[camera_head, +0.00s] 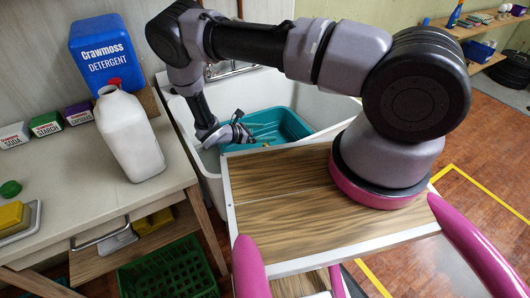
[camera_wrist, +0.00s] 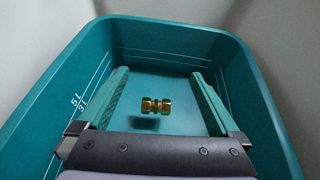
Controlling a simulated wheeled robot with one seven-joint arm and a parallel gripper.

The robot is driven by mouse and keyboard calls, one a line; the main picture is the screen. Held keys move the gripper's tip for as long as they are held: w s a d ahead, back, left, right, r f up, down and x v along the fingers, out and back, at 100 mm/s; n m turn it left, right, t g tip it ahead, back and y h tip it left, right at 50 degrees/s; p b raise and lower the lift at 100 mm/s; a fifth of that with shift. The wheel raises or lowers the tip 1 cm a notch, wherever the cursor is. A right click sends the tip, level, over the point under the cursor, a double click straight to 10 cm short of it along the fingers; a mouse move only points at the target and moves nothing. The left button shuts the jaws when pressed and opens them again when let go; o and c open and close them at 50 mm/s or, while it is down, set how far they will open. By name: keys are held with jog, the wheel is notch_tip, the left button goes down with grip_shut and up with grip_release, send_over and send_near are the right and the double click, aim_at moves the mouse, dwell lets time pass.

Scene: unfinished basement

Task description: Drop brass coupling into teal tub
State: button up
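The teal tub (camera_head: 290,122) sits in the white sink basin in the head view; its inside fills much of the wrist view (camera_wrist: 245,70). The brass coupling (camera_wrist: 156,105) shows over the tub's floor, between my fingers in the picture but touching neither. A dark shadow lies slightly apart from it, so I cannot tell whether it rests on the floor or is just above it. My gripper (camera_wrist: 159,73) is open and empty, with its fingers pointing into the tub. In the head view my gripper (camera_head: 242,134) is at the tub's near left side, partly hidden.
The white sink (camera_head: 196,158) surrounds the tub, with its rim close to my arm. A counter (camera_head: 95,212) at left holds a white jug (camera_head: 130,138), a blue detergent box (camera_head: 100,50) and small cartons. A green crate (camera_head: 165,272) stands below it.

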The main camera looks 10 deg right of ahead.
notch_tip(320, 180, up, 10)
dwell(0.6)
jog(key=s+d+r+m+g+y, duration=0.1)
jog(key=d+r+m+g+y, duration=0.3)
jog(key=r, duration=0.6)
jog(key=s+a+r+m+t+y, duration=0.1)
jog(key=s+r+m, duration=0.1)
jog(key=r+m, duration=0.55)
jog(key=s+d+r+m+g+y, duration=0.1)
jog(key=d+r+m+g+y, duration=0.15)
jog(key=r, duration=0.95)
jog(key=s+d+r+m+t+y, duration=0.1)
jog(key=s+r+m+t+y, duration=0.2)
jog(key=s+r+m, duration=0.3)
jog(key=s+d+r+m+t+y, duration=0.1)
jog(key=s+r+m+t+y, duration=0.3)
jog(key=s+r, duration=0.7)
notch_tip(320, 180, up, 4)
jog(key=shift+s+d+r+m+t, duration=0.1)
jog(key=shift+s+d+m+t, duration=0.15)
jog(key=shift+m+t, duration=0.6)
